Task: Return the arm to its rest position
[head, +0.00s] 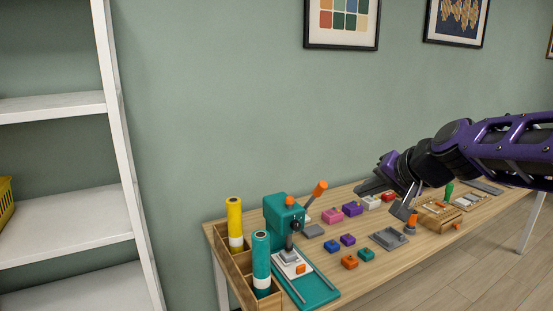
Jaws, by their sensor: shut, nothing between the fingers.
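My arm (497,148) is purple and black and reaches in from the right edge of the head view, above the right part of the workbench. My gripper (384,203) hangs at its end over the bench, pointing down and to the left. It is shut and holds nothing. Its tips are above the bench top, near a grey tray, and it hides part of the bench behind it.
The wooden bench (343,283) carries a teal press (284,222), two rolls in a wooden holder, small coloured blocks, a grey tray (388,239) and a wooden box (437,219). White shelves (70,218) stand left. The wall above the bench is clear below the pictures.

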